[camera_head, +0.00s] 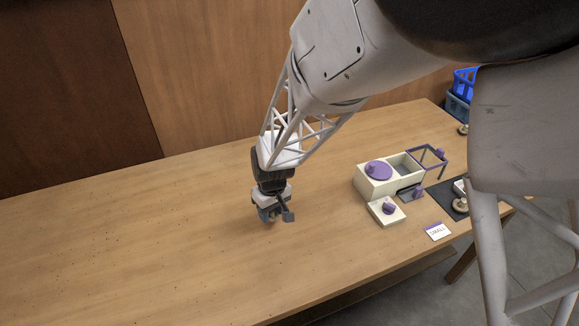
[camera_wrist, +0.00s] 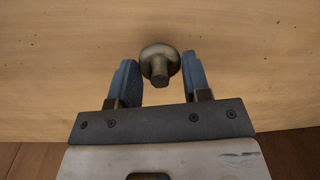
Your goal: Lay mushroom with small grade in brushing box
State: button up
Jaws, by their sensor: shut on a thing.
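A brown mushroom (camera_wrist: 160,64) with a round cap and its stem toward the camera sits between the fingertips of my gripper (camera_wrist: 162,78) in the wrist view. In the head view my gripper (camera_head: 273,213) points down low over the middle of the table, left of the boxes, and mostly hides the mushroom. A cream box (camera_head: 366,185) with a purple disc and an open compartment stands to the right. A smaller cream box (camera_head: 380,218) with a purple knob stands before it. A white card (camera_head: 438,232) reads "SMALL". No label shows which box is for brushing.
A purple-topped frame (camera_head: 427,152) stands behind the cream box. A dark mat (camera_head: 443,203) at right has a mushroom (camera_head: 460,205) by it, partly near my arm. Another mushroom (camera_head: 463,130) lies farther back. The table's left is clear.

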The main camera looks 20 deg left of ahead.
jog(key=w+a, duration=0.5)
jog(key=shift+w+a+f, duration=0.1)
jog(key=shift+a+f, duration=0.05)
jog(key=shift+f, duration=0.2)
jog(key=shift+f, duration=1.75)
jog(key=o, duration=0.7)
jog(key=shift+f, duration=0.1)
notch_tip(320, 180, up, 12)
jog(key=shift+w+d, duration=0.25)
jog(key=shift+w, duration=0.1)
